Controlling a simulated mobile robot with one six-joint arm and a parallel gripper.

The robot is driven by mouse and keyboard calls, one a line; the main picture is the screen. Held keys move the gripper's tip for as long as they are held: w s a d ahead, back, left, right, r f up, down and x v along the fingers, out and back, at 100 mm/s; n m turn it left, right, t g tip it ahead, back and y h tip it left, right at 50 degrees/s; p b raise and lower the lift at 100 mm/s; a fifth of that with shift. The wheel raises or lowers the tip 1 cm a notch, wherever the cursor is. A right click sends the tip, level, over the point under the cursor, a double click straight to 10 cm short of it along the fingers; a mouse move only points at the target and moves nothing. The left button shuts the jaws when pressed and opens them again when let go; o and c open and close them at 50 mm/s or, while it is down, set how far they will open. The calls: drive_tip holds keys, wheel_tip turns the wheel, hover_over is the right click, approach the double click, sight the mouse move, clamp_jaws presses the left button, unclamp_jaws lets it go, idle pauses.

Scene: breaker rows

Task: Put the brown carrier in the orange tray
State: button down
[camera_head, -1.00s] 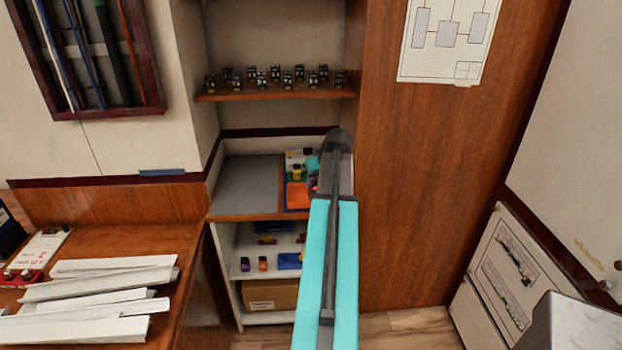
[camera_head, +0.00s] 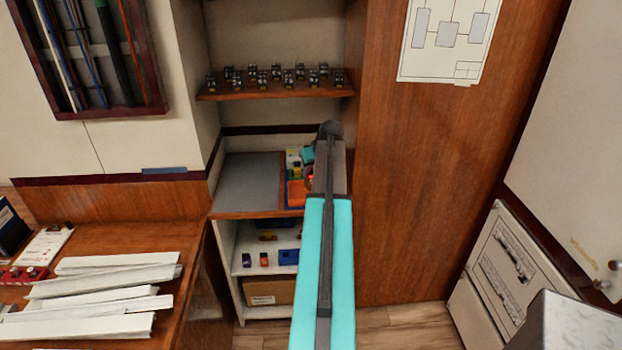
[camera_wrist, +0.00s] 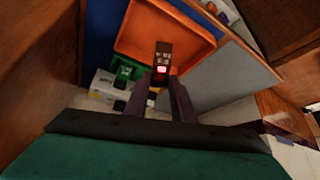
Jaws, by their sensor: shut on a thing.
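The orange tray (camera_head: 295,194) lies on the cabinet counter, partly hidden by my arm. In the wrist view the orange tray (camera_wrist: 140,30) fills the top middle. My gripper (camera_wrist: 165,88) is shut on a small dark brown block with light marks and a lit red spot, apparently the brown carrier (camera_wrist: 163,50). The carrier overlaps the tray's near part in the wrist view; whether it touches the tray floor I cannot tell. In the head view my arm hides most of the gripper, and a red glow shows beside the tray.
A grey mat (camera_head: 248,180) lies left of the tray and is clear. A green holder (camera_wrist: 128,70) and white boxes (camera_wrist: 104,88) stand close beside the tray. A shelf (camera_head: 280,92) with several small dark devices hangs above. A wooden panel (camera_head: 420,200) stands at right.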

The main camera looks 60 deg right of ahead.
sight(311, 177)
drive_tip(key=shift+f, duration=0.15)
drive_tip(key=shift+f+p, duration=0.9)
drive_tip(key=shift+f, duration=0.7)
drive_tip(key=shift+f, duration=0.2)
drive_tip(key=c, duration=1.5)
unclamp_jaws()
drive_tip(key=shift+r, duration=0.25)
drive_tip(key=shift+b+v, duration=1.65)
drive_tip(key=shift+v, duration=4.3)
drive_tip(key=shift+s, duration=0.1)
